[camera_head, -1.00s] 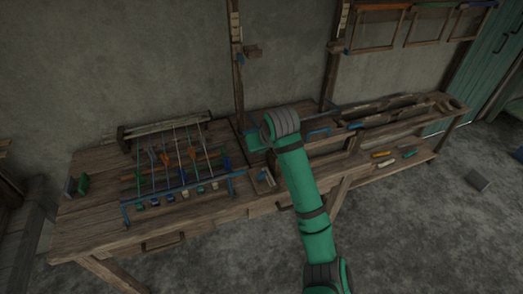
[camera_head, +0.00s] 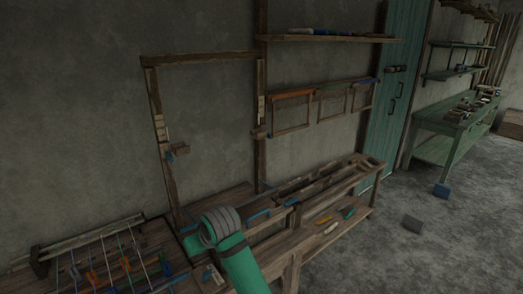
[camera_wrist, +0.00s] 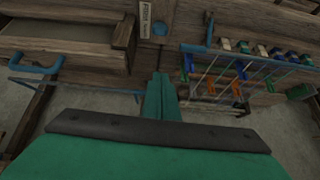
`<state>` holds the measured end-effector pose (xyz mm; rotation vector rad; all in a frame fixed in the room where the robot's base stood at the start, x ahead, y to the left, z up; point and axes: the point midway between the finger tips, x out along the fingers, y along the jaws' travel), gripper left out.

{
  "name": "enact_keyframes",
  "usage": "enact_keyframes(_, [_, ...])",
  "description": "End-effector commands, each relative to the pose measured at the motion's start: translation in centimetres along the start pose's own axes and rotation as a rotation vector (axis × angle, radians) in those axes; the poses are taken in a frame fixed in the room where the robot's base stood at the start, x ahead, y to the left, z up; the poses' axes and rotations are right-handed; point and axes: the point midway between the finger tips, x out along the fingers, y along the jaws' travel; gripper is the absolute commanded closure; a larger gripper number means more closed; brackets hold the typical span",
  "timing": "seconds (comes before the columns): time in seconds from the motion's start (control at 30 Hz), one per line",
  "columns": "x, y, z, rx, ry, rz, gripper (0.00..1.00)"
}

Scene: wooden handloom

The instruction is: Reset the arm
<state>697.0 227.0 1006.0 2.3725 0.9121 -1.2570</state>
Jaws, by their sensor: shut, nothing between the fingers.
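My green arm reaches over the wooden loom bench (camera_head: 200,280) from the bottom of the head view. My gripper shows in the wrist view (camera_wrist: 161,82) as narrow green fingers held together, with nothing between them. It hangs above the bench front, between a wooden drawer with a blue handle (camera_wrist: 38,68) and the rack of strung threads (camera_wrist: 222,75). In the head view the fingers are hidden behind my wrist.
The thread rack (camera_head: 100,262) is at the lower left. Upright wooden posts (camera_head: 160,130) rise behind my arm. Coloured frames (camera_head: 320,105) hang below a wall shelf (camera_head: 325,38). A teal door (camera_head: 392,100) and green table (camera_head: 450,130) stand right.

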Motion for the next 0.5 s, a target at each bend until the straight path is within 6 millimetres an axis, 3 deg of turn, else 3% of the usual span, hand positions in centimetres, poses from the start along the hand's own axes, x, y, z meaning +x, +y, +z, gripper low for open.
enact_keyframes(0.2, [3.9, -2.7, 2.2, 0.096, 0.129, -0.074, 1.0])
enact_keyframes(0.5, [7.5, -5.3, 6.3, 0.263, 0.318, -0.115, 1.0])
